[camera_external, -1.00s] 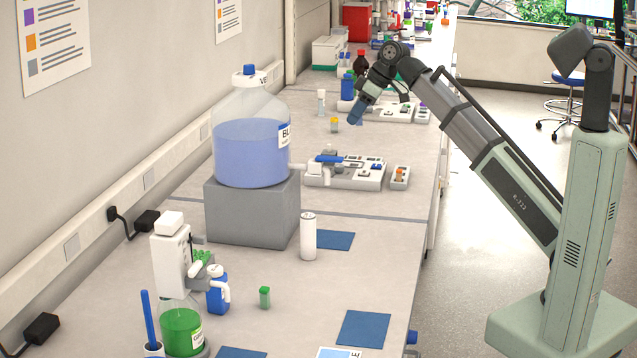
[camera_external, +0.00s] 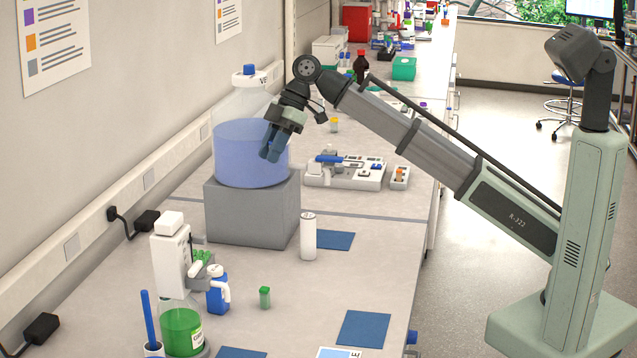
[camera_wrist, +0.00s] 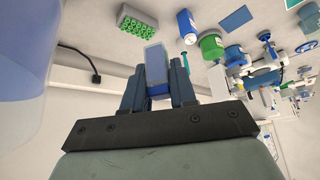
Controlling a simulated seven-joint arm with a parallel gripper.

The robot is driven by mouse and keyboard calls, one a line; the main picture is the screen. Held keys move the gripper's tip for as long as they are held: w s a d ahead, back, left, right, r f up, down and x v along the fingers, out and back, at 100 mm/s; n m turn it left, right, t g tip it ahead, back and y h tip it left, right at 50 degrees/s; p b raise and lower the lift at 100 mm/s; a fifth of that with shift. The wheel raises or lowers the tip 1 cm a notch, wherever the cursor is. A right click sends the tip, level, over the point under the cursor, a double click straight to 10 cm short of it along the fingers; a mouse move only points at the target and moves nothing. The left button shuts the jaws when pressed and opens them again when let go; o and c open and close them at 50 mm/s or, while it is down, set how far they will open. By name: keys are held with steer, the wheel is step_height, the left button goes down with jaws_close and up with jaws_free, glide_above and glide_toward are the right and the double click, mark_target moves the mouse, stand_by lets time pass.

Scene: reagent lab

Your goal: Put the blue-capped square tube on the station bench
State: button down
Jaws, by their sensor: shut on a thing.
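My gripper (camera_external: 271,156) is in front of the large carboy in the external view, pointing down and well above the bench. In the wrist view my gripper (camera_wrist: 157,82) is shut on the square tube (camera_wrist: 153,58), which is pale with a blue part near the fingers. The tube cannot be told apart from the blue fingers in the external view. The grey bench (camera_external: 230,312) lies below, with blue mats (camera_external: 363,328) on it. I cannot tell which stretch is the station bench.
The carboy (camera_external: 240,115) of blue liquid stands on a grey block (camera_external: 250,210). A white cylinder (camera_external: 308,238), green-capped tube (camera_external: 264,297), blue bottle (camera_external: 217,292) and green flask (camera_external: 182,330) stand nearby. A white instrument tray (camera_external: 345,180) is behind. Bench between the mats is clear.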

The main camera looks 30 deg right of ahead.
steer(key=s+a+n+g, duration=0.3)
steer(key=s+a+n, duration=0.3)
steer(key=s+a, duration=1.2)
steer(key=shift+n+g+h, duration=0.3)
steer(key=shift+n+h, duration=0.1)
steer(key=shift+h, duration=0.3)
steer(key=shift+d+f, duration=0.15)
steer(key=shift+f, duration=6.95)
steer(key=shift+d+f, duration=0.1)
steer(key=shift+f, duration=7)
steer(key=shift+f, duration=0.1)
steer(key=c, duration=0.9)
jaws_free()
steer(key=v, duration=1.2)
